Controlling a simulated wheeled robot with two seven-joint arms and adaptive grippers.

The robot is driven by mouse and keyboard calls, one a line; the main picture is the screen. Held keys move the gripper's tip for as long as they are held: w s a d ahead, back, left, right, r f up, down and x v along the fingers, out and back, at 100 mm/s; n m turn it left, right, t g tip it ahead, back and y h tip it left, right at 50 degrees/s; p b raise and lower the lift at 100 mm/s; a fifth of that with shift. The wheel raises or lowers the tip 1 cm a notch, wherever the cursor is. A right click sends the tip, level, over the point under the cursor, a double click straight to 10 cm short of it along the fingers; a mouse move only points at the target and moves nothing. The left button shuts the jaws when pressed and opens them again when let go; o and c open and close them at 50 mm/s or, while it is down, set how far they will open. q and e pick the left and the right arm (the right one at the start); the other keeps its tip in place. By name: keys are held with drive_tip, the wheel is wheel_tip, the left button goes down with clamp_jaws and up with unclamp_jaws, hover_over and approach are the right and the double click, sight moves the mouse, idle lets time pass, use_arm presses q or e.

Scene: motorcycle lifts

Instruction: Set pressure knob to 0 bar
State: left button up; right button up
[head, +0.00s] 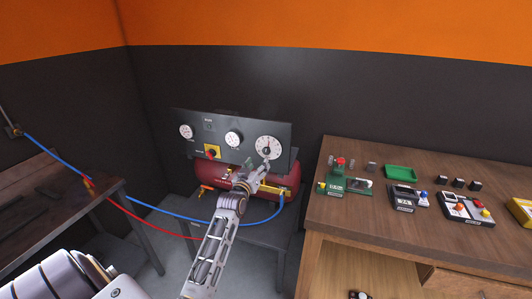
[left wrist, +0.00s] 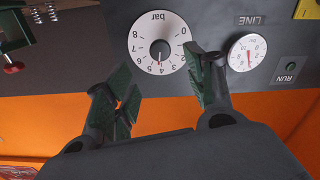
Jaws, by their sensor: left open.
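The pressure knob (left wrist: 160,50) is a round black knob on a white dial marked in bar, upside down in the left wrist view. Its red pointer is near the 4. In the head view the white dial (head: 268,147) sits at the right end of the dark panel (head: 219,123). My left gripper (head: 263,171) is in front of and just below the dial. In the left wrist view the fingers of the left gripper (left wrist: 166,82) are open and empty, apart from the knob, with the dial beyond the gap between them. My right gripper is not in view.
A red tank (head: 207,173) is below. A wooden bench (head: 335,215) with several devices stands right; a dark table (head: 45,205) stands left.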

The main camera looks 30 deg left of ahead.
sight(266, 152)
use_arm(q)
drive_tip(key=shift+x, duration=3)
drive_tip(key=shift+p+x, duration=0.35)
drive_tip(key=shift+x, duration=2.15)
drive_tip(key=shift+c, duration=1)
drive_tip(key=c, duration=0.8)
drive_tip(key=shift+d, duration=0.1)
